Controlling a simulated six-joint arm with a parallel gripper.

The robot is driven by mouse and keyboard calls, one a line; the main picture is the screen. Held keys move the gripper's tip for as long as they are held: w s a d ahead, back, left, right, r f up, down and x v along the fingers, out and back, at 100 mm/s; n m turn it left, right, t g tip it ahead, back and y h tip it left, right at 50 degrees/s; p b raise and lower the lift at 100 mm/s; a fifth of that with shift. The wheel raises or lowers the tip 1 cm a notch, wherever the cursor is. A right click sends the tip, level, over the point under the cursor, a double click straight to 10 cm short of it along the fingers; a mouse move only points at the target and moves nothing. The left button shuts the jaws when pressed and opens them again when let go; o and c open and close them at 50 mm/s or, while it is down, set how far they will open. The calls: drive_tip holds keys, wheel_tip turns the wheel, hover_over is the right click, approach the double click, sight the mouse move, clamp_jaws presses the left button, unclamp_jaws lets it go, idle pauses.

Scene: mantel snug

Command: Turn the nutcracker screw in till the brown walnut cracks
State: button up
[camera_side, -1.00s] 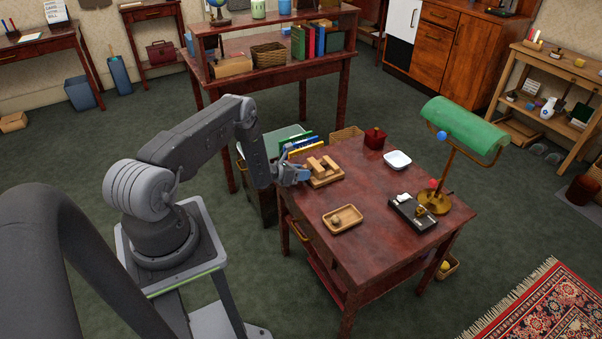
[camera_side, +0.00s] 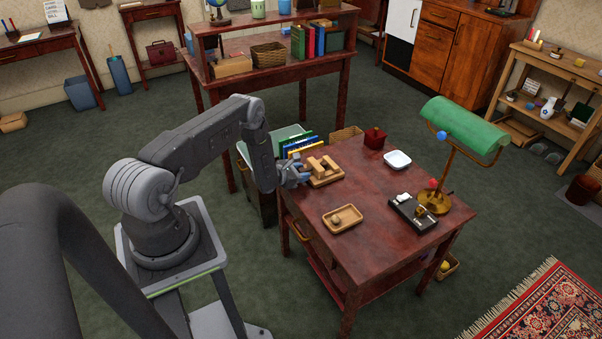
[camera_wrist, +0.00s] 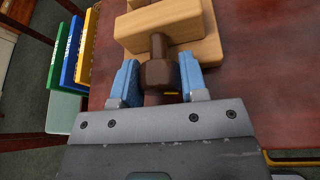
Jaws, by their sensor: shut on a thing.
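The wooden nutcracker (camera_side: 322,176) stands on the table's back left corner, and its pale wooden frame fills the top of the wrist view (camera_wrist: 205,47). Its dark brown screw, with a thick knob (camera_wrist: 158,73), points out of the frame toward my gripper. My gripper (camera_wrist: 158,82) is shut on the knob, one blue fingertip on each side; in the side view my gripper (camera_side: 301,175) is at the nutcracker's left side. I cannot make out a walnut inside the nutcracker. A small round brownish nut (camera_side: 336,219) lies in the wooden tray (camera_side: 352,222).
Coloured books (camera_wrist: 72,50) stand close to the left of the nutcracker. A dark red box (camera_side: 374,139), a white dish (camera_side: 397,160), a black tray (camera_side: 407,217) and a green lamp (camera_side: 462,125) stand farther right. The table's middle is clear.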

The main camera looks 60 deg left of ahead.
drive_tip(key=o, duration=0.9)
drive_tip(key=v, duration=1.3)
drive_tip(key=shift+s+d+r, duration=0.1)
drive_tip(key=shift+s+r, duration=0.15)
drive_tip(key=shift+s, duration=0.1)
